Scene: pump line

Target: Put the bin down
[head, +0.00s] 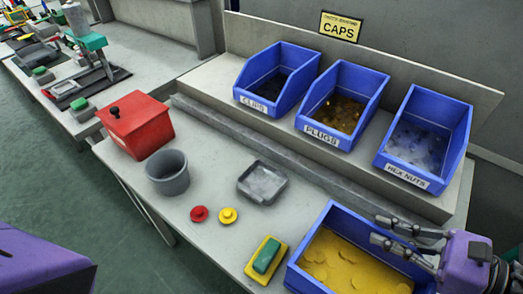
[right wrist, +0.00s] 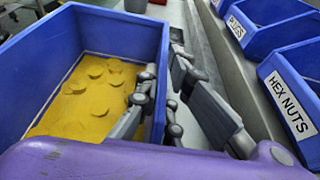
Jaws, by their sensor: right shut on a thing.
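The blue bin (head: 345,218) of yellow caps (head: 345,262) is at the right front of the bench and is cut off by the lower picture edge. My right gripper (head: 378,230) is shut on the bin's far right wall. In the right wrist view, the fingers (right wrist: 160,75) straddle the wall of the bin (right wrist: 125,32), one inside and one outside. The bin looks about level, with the caps in it. Its underside is hidden, so I cannot tell whether it touches the bench. My left gripper is out of view.
Blue bins of clips (head: 268,97), plugs (head: 327,130) and hex nuts (head: 392,171) stand on the raised shelf below the CAPS sign (head: 340,25). A yellow-green block (head: 258,274), grey tray (head: 250,194), grey cup (head: 168,181) and red box (head: 128,138) stand on the bench.

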